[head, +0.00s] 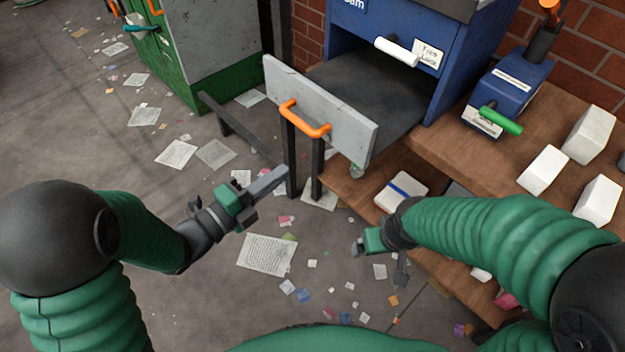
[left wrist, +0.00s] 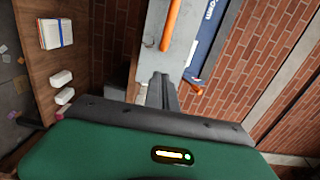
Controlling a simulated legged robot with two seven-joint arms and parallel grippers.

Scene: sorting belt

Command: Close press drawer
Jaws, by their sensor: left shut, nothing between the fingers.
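The press drawer (head: 330,105) is pulled out from the blue press (head: 395,60). Its grey front panel carries an orange handle (head: 305,122). In the left wrist view the handle (left wrist: 171,24) and grey panel (left wrist: 183,62) show beyond the fingers. My left gripper (head: 272,180) is shut and empty, in front of and below the drawer panel in the head view. It also shows in the left wrist view (left wrist: 161,82). I cannot tell the exact gap to the panel. My right gripper (head: 362,246) is low at the bench's front; its fingers are too unclear to read.
A wooden bench (head: 480,135) holds white blocks (head: 590,135) and a blue device with a green handle (head: 500,119). A book with a blue band (head: 402,190) lies on the lower shelf. A green cabinet (head: 190,60) stands at the back left. Papers litter the floor.

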